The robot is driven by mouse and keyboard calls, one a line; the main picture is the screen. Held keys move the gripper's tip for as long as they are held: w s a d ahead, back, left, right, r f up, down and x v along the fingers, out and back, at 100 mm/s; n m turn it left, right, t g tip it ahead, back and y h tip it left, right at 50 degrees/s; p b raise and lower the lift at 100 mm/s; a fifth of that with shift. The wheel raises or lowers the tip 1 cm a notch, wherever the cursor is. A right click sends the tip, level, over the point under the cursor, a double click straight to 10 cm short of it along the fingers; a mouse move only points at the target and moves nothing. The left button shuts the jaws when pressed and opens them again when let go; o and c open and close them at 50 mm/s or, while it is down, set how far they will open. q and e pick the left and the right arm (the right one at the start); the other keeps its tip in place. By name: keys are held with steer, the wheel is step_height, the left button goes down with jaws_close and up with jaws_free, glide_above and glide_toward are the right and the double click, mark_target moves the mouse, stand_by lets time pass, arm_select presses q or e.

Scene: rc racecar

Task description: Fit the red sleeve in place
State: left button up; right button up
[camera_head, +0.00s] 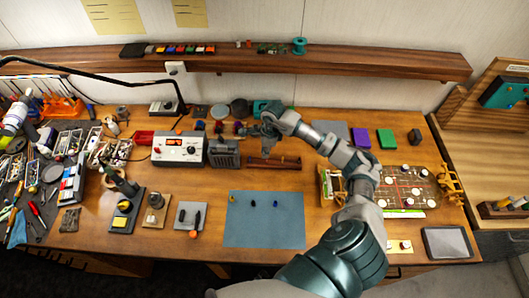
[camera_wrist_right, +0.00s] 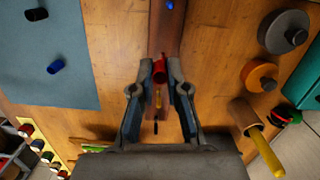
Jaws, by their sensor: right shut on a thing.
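My right gripper (camera_head: 266,132) reaches over the back middle of the bench. In the right wrist view my right gripper (camera_wrist_right: 160,80) is shut on the small red sleeve (camera_wrist_right: 160,70), which sits between the fingertips. A dark brown wooden strip (camera_wrist_right: 166,28) runs below and beyond the fingertips, with a small blue piece on it. I cannot tell whether the sleeve touches the strip. The strip (camera_head: 272,163) also shows in the head view, in front of the gripper. The sleeve cannot be made out in the head view. My left gripper is not in view.
A blue-grey mat (camera_head: 264,230) holds small yellow, black and blue pieces. A white-fronted instrument (camera_head: 178,149) stands left of the gripper. A circuit board (camera_head: 407,188) lies at the right. Round spools and a yellow-handled tool (camera_wrist_right: 265,150) lie right in the wrist view.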

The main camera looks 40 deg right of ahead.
step_height(320, 180, up, 6)
steer(key=p, duration=0.3)
steer(key=shift+a+f, duration=0.1)
steer(key=shift+f, duration=0.1)
steer(key=shift+a, duration=0.1)
stand_by(0.5)
steer(key=a+f+n+g+h+b, duration=0.15)
steer(key=a+n+b, duration=0.45)
steer(key=a+n, duration=1.6)
steer(key=d+r+m+y+p, duration=0.1)
steer(key=d+m+p, duration=0.7)
steer(key=d, duration=1.5)
steer(key=m, duration=0.2)
steer(key=shift+w+d+r+m, duration=0.15)
steer(key=shift+d+r+m, duration=0.1)
steer(key=shift+m, duration=0.15)
